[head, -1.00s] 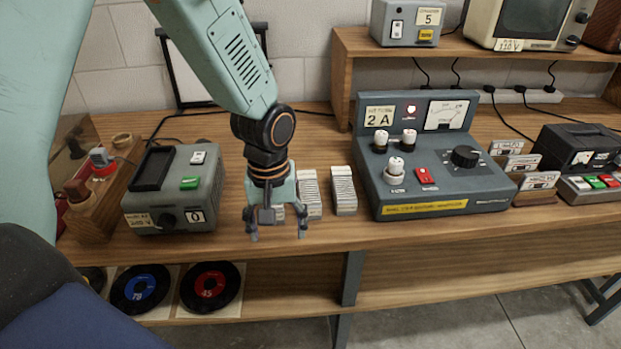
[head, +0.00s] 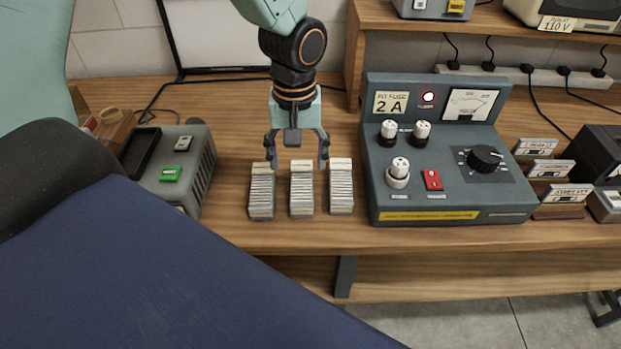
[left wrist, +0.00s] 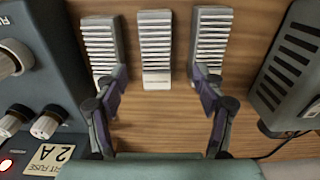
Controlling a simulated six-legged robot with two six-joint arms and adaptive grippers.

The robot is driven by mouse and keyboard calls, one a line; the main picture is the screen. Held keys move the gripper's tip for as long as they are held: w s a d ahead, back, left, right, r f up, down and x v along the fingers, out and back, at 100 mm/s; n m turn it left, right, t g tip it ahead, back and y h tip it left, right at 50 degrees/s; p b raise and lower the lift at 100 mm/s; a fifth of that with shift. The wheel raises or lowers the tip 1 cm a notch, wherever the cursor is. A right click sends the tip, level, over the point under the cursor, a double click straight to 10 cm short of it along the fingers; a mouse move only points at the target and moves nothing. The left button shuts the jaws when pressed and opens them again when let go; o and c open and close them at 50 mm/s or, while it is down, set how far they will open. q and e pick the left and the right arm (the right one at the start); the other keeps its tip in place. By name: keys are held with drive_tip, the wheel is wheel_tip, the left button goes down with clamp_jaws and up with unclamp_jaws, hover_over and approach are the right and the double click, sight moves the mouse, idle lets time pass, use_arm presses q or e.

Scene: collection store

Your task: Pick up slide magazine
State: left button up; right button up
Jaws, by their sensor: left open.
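Three grey slide magazines with pale ribbed slides lie side by side on the wooden bench: a left one (head: 262,192), a middle one (head: 302,190) and a right one (head: 341,188). My left gripper (head: 297,165) is open and empty, pointing down at their far ends, its fingers spread around the middle one's line. In the left wrist view, the middle magazine (left wrist: 155,48) lies centred ahead of the open fingers (left wrist: 158,82); the outer magazines (left wrist: 101,45) and (left wrist: 211,40) are near the fingertips. Whether the fingers touch them I cannot tell. My right gripper is not in view.
A grey fuse tester (head: 450,160) stands close to the right of the magazines. A grey box with a green button (head: 172,173) stands to the left. Cassettes (head: 552,170) stand further right. A bare bench strip (head: 300,237) runs in front.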

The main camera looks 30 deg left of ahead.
sight(302, 180)
use_arm(q)
drive_tip(key=shift+f, duration=0.45)
drive_tip(key=f, duration=0.4)
drive_tip(key=f+b, duration=0.1)
drive_tip(key=f, duration=0.1)
drive_tip(key=shift+w+d+f, duration=0.1)
drive_tip(key=shift+w+d, duration=0.05)
drive_tip(key=shift+w, duration=0.2)
drive_tip(key=shift+f, duration=0.4)
drive_tip(key=shift+w, duration=0.1)
drive_tip(key=c, duration=1.4)
